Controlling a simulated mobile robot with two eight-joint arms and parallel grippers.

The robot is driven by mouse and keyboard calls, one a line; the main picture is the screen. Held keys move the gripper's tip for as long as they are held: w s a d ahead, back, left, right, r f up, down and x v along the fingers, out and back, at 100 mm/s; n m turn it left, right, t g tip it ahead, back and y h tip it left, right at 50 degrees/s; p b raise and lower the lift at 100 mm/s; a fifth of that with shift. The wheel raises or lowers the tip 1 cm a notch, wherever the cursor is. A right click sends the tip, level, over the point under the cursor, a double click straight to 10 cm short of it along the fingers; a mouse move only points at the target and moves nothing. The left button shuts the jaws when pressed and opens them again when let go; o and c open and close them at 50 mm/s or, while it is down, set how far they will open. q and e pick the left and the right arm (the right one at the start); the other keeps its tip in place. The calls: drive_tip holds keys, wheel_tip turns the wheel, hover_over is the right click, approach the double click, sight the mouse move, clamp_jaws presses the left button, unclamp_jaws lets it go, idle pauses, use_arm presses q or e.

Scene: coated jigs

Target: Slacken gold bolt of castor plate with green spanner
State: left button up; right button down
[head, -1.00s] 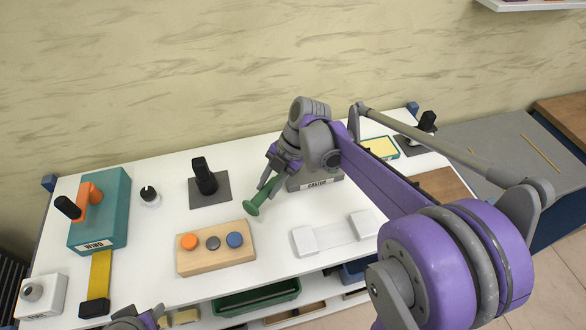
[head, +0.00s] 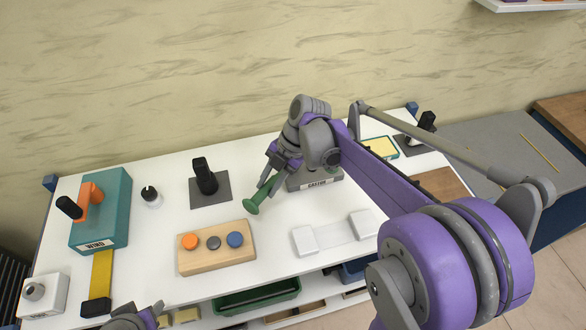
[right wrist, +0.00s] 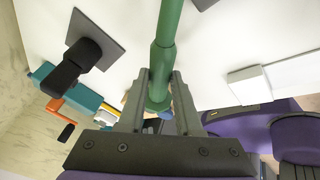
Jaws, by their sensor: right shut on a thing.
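The castor plate (head: 328,182) is a grey block with a name label on its front, at the back middle of the white table in the head view. My right arm hides much of it, and I cannot make out the gold bolt. My right gripper (head: 268,181) is shut on the green spanner (head: 252,207), just left of the plate. The spanner slants, with its round flared end towards the front left. In the right wrist view the spanner (right wrist: 168,35) runs between the two fingers (right wrist: 159,78); its far end is out of sight. My left gripper (head: 138,318) is partly in view at the bottom edge.
A wooden block (head: 216,258) with orange, grey and blue buttons stands front left of the spanner. A black handle on a grey plate (head: 210,192) is behind it. A teal box (head: 115,205) is at the left. White pads (head: 304,241) lie at the front right.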

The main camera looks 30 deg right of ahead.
use_arm(q)
drive_tip(key=shift+w+r, duration=0.1)
drive_tip(key=shift+r, duration=0.2)
use_arm(e)
drive_tip(key=shift+r, duration=0.35)
use_arm(q)
drive_tip(key=shift+w+r+p, duration=0.3)
drive_tip(key=shift+r+p, duration=0.15)
drive_tip(key=shift+r, duration=0.1)
drive_tip(key=shift+w+r+p, duration=0.25)
drive_tip(key=shift+r+p, duration=0.2)
drive_tip(key=shift+r, duration=0.1)
use_arm(e)
drive_tip(key=shift+r, duration=1.45)
drive_tip(key=shift+r+p, duration=0.4)
drive_tip(key=shift+r, duration=0.5)
drive_tip(key=shift+w+r+p, duration=0.15)
drive_tip(key=shift+r+p, duration=0.4)
drive_tip(key=shift+r, duration=0.55)
use_arm(q)
drive_tip(key=w+r, duration=0.1)
drive_tip(key=r, duration=0.1)
drive_tip(key=shift+w+r+t, duration=0.35)
drive_tip(key=shift+w+t, duration=0.05)
drive_tip(key=shift+s, duration=0.1)
use_arm(e)
drive_tip(key=shift+s, duration=0.2)
drive_tip(key=shift+a, duration=0.1)
